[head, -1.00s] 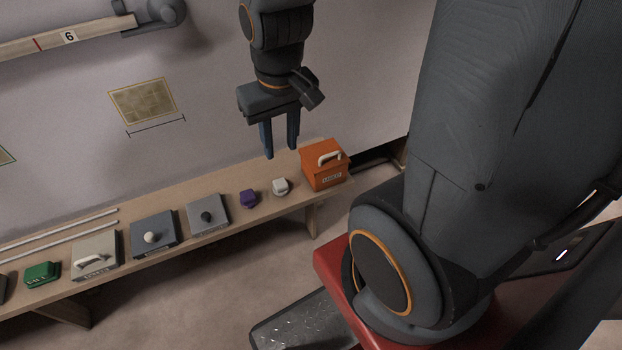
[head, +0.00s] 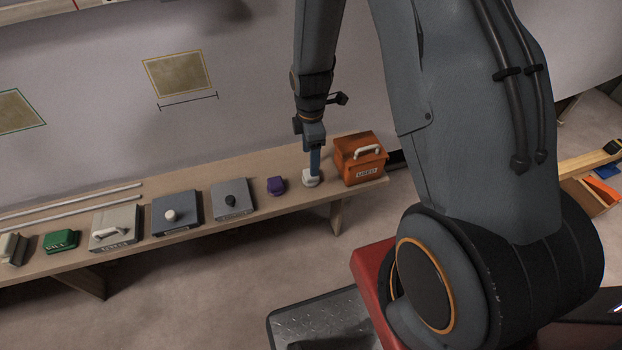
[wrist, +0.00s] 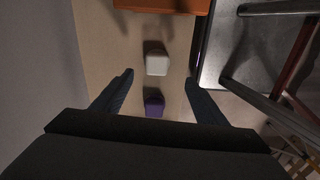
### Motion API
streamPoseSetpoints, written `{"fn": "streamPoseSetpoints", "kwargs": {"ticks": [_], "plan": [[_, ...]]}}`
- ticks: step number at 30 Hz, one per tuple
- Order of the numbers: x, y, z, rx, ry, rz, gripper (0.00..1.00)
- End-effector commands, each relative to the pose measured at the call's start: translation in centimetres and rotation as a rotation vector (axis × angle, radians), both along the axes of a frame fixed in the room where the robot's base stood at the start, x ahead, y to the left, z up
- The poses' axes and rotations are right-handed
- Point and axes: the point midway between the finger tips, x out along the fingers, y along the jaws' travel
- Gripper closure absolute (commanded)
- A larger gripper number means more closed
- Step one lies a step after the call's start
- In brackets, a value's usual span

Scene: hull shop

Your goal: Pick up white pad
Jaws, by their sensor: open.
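The white pad (head: 311,181) sits on the wooden bench (head: 230,221), between a purple pad (head: 276,185) and an orange box. My gripper (head: 315,173) points down over the white pad, its fingers lined up one behind the other in the head view and partly covering it. In the wrist view the two fingers (wrist: 159,79) are apart with nothing held. The white pad (wrist: 157,64) shows there just beyond the fingertips, within the gap's width. The head view does not settle whether a finger touches it.
The orange box (head: 362,160) with a white handle stands close to the right of the white pad. Left of the purple pad are grey plates with knobs (head: 233,200), a handled plate (head: 116,229) and a green block (head: 61,240). The wall is behind the bench.

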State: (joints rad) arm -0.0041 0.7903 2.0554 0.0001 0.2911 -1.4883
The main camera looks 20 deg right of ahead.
Motion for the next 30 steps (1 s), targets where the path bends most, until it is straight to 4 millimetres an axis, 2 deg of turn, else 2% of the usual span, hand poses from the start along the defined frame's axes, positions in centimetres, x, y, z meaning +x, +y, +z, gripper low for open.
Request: {"fn": "streamPoseSetpoints", "kwargs": {"ticks": [1, 6, 17, 24, 30], "plan": [[0.2, 0.0, -0.9, 0.000, 0.003, 0.032, 0.33], [0.4, 0.0, -2.4, 0.000, 0.006, 0.081, 0.33], [0.5, -0.2, -5.1, 0.000, 0.006, 0.079, 0.33], [0.6, -0.4, -8.0, 0.000, 0.007, 0.079, 0.33], [0.7, -0.4, -9.4, 0.000, 0.005, 0.079, 0.33]]}}
